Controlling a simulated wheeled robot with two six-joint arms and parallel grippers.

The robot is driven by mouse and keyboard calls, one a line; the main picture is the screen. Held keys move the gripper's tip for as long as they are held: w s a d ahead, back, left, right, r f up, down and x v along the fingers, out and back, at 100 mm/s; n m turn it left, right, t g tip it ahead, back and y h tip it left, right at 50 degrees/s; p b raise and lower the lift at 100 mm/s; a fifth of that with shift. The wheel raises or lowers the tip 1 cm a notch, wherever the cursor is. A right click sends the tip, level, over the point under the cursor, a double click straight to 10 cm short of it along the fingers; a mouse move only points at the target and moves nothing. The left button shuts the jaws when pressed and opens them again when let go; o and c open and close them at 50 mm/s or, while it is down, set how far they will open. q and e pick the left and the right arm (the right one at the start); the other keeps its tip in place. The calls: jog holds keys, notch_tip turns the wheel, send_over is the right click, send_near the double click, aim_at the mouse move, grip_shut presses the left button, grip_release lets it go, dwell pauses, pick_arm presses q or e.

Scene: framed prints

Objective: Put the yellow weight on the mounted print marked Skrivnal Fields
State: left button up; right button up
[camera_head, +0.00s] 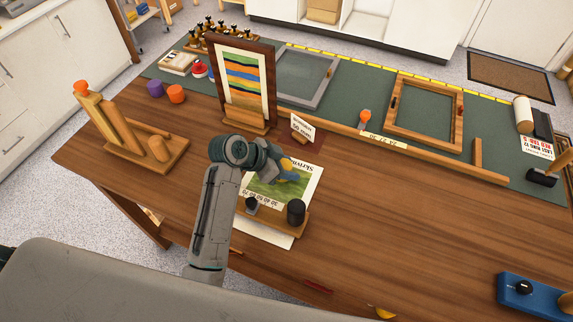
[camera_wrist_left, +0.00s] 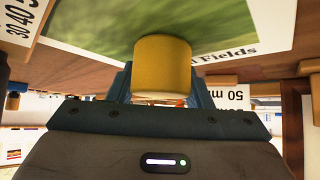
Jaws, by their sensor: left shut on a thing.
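My left gripper (camera_head: 285,168) is shut on the yellow weight, a short cylinder (camera_wrist_left: 162,68) seen between the fingers in the left wrist view. In the head view the gripper is over the upper part of the mounted print (camera_head: 265,190), a green field picture with a white border, and hides part of it. The letters "Fields" show on the print's border (camera_wrist_left: 268,30) beside the weight in the left wrist view. I cannot tell whether the weight touches the print. The weight is mostly hidden in the head view. My right gripper is not in view.
A wooden strip with a dark cylinder (camera_head: 296,211) lies across the print's lower part. A small sign (camera_head: 302,127) and a striped print on a stand (camera_head: 245,85) are behind. A wooden holder (camera_head: 135,140) is left. The table's right middle is clear.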

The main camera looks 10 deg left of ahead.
pick_arm(q)
jog(key=o, duration=1.2)
jog(key=shift+f, duration=0.1)
jog(key=shift+o, duration=1.2)
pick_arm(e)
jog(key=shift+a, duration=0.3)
pick_arm(q)
jog(key=b+v, duration=0.1)
jog(key=v, duration=1.1)
jog(key=shift+b, duration=0.35)
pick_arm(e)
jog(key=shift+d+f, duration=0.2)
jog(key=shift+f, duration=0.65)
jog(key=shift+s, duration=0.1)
